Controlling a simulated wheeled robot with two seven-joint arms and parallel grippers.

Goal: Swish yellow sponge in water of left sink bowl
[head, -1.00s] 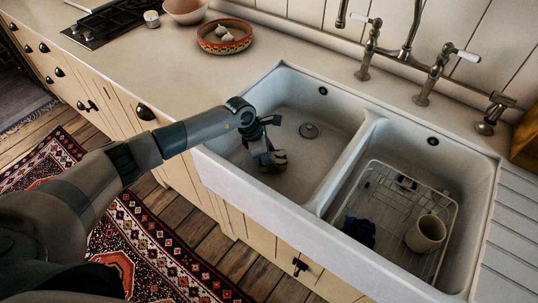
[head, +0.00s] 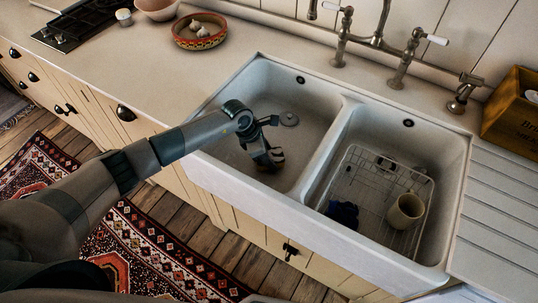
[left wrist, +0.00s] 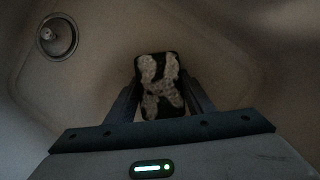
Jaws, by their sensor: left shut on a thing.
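The left sink bowl (head: 262,82) is a white basin with a round drain (head: 289,119). My left gripper (head: 268,157) reaches down into it, near its front right part. The gripper is shut on the sponge (left wrist: 158,88), which shows between the fingers in the left wrist view as a dark block with pale patches. In the head view only a small part of the sponge shows at the fingertips, low in the bowl. Its yellow colour is hard to make out. I cannot tell the water level. My right gripper is not in view.
A divider (head: 322,150) separates the right bowl, which holds a wire rack (head: 372,168), a beige mug (head: 405,211) and a dark blue cloth-like item (head: 343,213). Taps (head: 405,60) stand behind. A patterned dish (head: 199,32) sits on the counter, left of the sink.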

